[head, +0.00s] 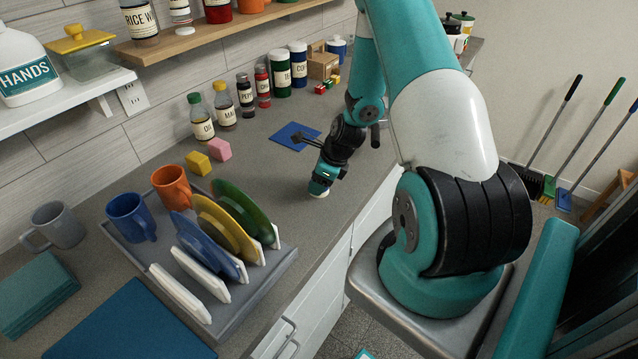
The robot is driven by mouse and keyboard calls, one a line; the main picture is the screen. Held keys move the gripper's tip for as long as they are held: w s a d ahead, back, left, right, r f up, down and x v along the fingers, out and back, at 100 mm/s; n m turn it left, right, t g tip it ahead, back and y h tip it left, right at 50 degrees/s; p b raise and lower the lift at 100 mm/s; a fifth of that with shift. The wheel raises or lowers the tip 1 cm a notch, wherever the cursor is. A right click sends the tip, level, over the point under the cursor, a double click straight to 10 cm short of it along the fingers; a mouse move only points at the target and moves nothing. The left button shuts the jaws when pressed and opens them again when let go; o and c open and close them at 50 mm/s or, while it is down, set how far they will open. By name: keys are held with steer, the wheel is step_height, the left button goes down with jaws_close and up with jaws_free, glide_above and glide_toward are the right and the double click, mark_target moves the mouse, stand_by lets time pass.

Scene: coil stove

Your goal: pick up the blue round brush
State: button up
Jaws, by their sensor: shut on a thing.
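My gripper (327,173) points down beside the front edge of the grey counter, beyond the dish rack. It is dark and small in the head view. It is shut on the blue round brush (319,188), which shows as a small teal-blue round body with a pale underside just below the jaws. The brush is at or very close to the counter top; I cannot tell whether it touches. The finger contact is too small to make out.
A grey rack (262,270) with plates and mugs stands nearer on the counter. A blue mat (287,139) lies behind-left of my gripper. Yellow (198,163) and pink (219,149) blocks and several bottles and jars line the wall. The counter right around my gripper is clear.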

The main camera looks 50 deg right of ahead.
steer(key=shift+r, duration=0.15)
step_height(320, 180, up, 20)
steer(key=b, duration=0.3)
steer(key=shift+o, duration=0.7)
steer(key=shift+c, duration=0.2)
